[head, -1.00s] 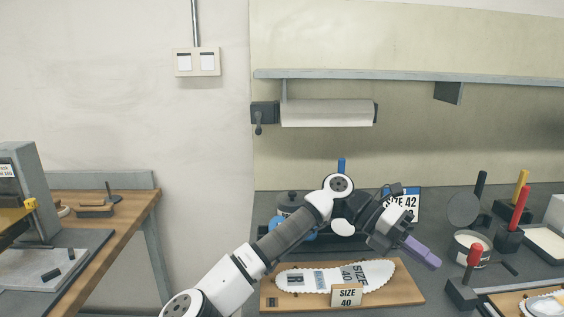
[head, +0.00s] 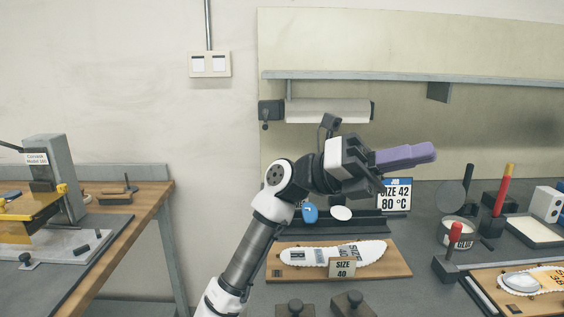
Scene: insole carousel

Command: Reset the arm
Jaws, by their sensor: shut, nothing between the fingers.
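My gripper (head: 432,151) is raised in the middle of the head view, above the back of the grey bench. Its purple fingers point right and lie together, shut with nothing between them. My arm comes up from the bottom centre and bends at the elbow. The gripper is apart from everything on the bench and partly covers the view of the wall and the top of the "SIZE 42 80 °C" sign (head: 394,199).
Below my gripper, a wooden board (head: 399,265) holds a white insole (head: 312,257) behind a "SIZE 40" card (head: 342,268). A paper roll (head: 328,111) hangs under the shelf (head: 400,76). Upright tools, a tin (head: 456,236) and a tray (head: 537,232) stand right. A press (head: 58,175) stands left.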

